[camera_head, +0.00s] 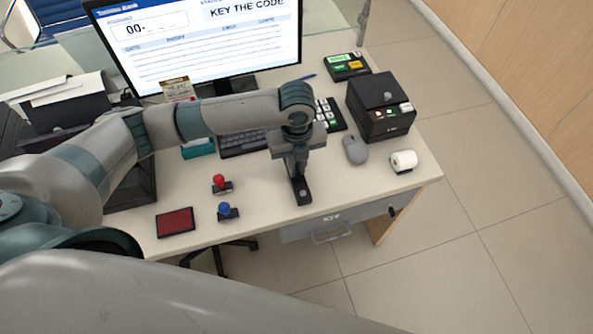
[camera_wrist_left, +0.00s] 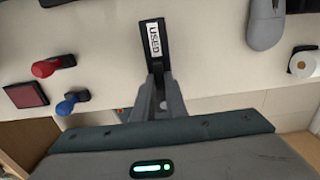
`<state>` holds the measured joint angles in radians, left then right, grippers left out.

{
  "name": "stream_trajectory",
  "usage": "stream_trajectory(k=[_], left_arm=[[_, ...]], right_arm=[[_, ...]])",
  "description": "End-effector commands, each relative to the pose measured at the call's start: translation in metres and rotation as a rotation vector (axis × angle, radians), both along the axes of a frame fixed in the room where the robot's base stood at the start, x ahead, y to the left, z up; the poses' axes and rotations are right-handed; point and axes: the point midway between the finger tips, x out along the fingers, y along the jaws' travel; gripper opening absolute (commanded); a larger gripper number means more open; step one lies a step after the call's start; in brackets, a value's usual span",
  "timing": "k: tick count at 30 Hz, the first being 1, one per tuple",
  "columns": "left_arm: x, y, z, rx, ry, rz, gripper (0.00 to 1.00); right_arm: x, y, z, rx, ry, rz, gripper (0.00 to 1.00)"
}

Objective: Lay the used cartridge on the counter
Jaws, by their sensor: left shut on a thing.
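The used cartridge (camera_wrist_left: 154,48) is a slim black block with a white label reading USED in the left wrist view. In the head view the cartridge (camera_head: 302,191) shows as a dark piece below the fingers, over the front part of the counter (camera_head: 262,190). My left gripper (camera_head: 298,168) is shut on one end of it, pointing down. It also shows in the left wrist view (camera_wrist_left: 160,88). I cannot tell whether the cartridge touches the counter or is just above it. My right gripper is not in view.
A red stamp (camera_head: 220,183), a blue stamp (camera_head: 226,211) and a red ink pad (camera_head: 175,221) stand left of the cartridge. A mouse (camera_head: 355,149), a paper roll (camera_head: 403,161) and a black printer (camera_head: 381,110) are to the right. Bare counter surrounds the cartridge.

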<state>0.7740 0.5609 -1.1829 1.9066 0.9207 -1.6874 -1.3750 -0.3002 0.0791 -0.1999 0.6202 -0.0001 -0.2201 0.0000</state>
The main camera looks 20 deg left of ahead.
Motion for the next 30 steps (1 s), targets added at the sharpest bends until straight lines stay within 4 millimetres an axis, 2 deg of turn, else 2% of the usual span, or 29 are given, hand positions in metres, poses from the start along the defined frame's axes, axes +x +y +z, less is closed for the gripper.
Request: stream_trajectory(k=[4,9,21,22,24,30], left_arm=[[-0.001,0.000,-0.016,0.001,0.003,0.001,0.00],[0.000,0.000,-0.031,0.001,0.001,-0.001,0.00],[0.000,0.000,-0.035,0.001,0.000,-0.001,0.00],[0.000,0.000,-0.034,0.001,0.000,-0.001,0.19],[0.000,0.000,-0.034,0.001,0.000,-0.001,0.30],[0.000,0.000,-0.034,0.001,0.000,-0.001,0.30]], right_arm=[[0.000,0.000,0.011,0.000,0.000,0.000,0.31],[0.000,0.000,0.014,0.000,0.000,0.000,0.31],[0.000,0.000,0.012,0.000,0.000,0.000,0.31],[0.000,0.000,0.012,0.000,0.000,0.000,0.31],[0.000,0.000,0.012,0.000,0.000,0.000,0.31],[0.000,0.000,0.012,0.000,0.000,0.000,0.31]])
